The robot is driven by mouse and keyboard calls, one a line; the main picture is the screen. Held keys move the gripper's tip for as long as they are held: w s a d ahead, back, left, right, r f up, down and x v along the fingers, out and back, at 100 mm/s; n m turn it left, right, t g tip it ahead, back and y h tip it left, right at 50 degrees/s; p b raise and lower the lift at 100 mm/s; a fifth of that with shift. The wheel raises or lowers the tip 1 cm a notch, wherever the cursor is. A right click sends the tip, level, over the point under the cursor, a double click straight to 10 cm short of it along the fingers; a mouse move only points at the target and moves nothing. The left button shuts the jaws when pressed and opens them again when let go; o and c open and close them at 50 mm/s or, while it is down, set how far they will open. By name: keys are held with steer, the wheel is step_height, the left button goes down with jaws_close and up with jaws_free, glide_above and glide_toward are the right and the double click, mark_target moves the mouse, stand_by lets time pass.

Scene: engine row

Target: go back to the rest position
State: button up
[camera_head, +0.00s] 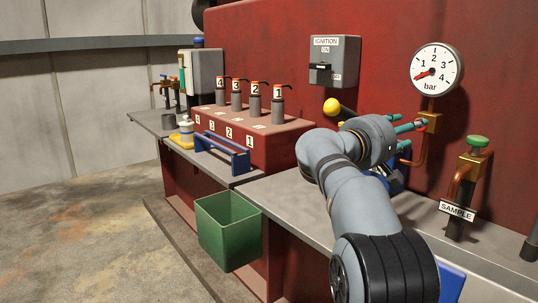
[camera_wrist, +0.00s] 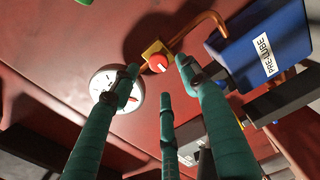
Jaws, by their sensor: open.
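My gripper (camera_head: 412,124) is in front of the red wall, at the end of my grey arm, left of and below the pressure gauge (camera_head: 436,70). In the wrist view my gripper (camera_wrist: 160,78) has its teal fingers spread apart with nothing between them. Beyond the fingertips is a yellow valve block with a red knob (camera_wrist: 158,63) on a copper pipe (camera_wrist: 205,22). The white gauge (camera_wrist: 118,90) is partly hidden behind the left finger. I cannot tell from the views whether any finger touches the wall fittings.
A blue PRELUBE box (camera_wrist: 262,50) is close by on the right in the wrist view. The SAMPLE valve with its green knob (camera_head: 478,141) stands right of my arm. The ignition box (camera_head: 334,60), a yellow ball knob (camera_head: 331,106) and numbered red block (camera_head: 250,135) are left; a green bin (camera_head: 228,230) hangs below.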

steer(key=shift+m, duration=0.3)
steer(key=x, duration=0.4)
steer(key=shift+w+d, duration=0.2)
steer(key=shift+d, duration=0.05)
steer(key=v, duration=1.2)
steer(key=w+d+m, duration=0.5)
steer(key=d+m, duration=0.2)
steer(key=m, duration=1)
steer(key=shift+w+d+r+m, duration=0.2)
steer(key=shift+d+m, duration=0.1)
steer(key=shift+d, duration=0.1)
